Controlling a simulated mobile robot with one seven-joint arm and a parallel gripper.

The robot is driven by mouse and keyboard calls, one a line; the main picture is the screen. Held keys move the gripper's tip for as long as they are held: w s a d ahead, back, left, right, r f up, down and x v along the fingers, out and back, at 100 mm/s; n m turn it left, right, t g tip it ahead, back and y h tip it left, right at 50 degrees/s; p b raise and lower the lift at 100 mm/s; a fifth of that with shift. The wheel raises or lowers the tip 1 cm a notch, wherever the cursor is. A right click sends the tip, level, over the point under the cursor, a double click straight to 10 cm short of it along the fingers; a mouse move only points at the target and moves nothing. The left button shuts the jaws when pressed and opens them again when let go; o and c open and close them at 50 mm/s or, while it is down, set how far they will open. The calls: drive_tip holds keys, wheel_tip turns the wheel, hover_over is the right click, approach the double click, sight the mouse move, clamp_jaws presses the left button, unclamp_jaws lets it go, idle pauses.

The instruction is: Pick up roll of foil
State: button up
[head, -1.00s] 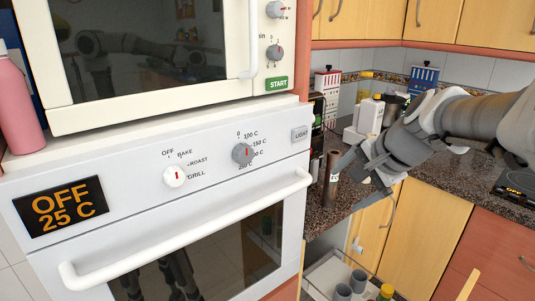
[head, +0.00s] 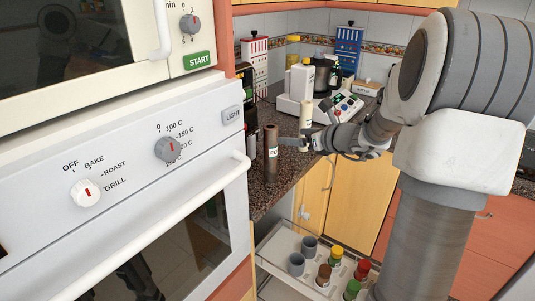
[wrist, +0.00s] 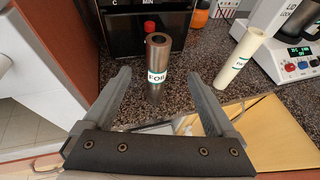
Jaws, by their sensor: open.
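The roll of foil (head: 270,153) is a dark brown metallic tube with a pale label, standing upright on the speckled counter beside the oven. In the wrist view the roll (wrist: 157,77) shows its hollow top and a label that seems to read FOIL. My gripper (head: 297,140) is right of the roll in the head view, its fingers pointing towards it. In the wrist view my open gripper (wrist: 159,76) has one finger on each side of the roll, which appears beyond the fingertips. Nothing is held.
A cream roll (wrist: 240,55) stands right of the foil, near a white appliance with buttons (head: 344,105). The oven (head: 150,170) is at left. An open drawer (head: 278,245) holds cups and jars below.

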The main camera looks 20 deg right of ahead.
sight(276, 135)
drive_tip(key=x, duration=0.9)
drive_tip(key=shift+x, duration=2.85)
drive_tip(key=shift+a+r, duration=0.1)
drive_tip(key=shift+a, duration=0.05)
clamp_jaws()
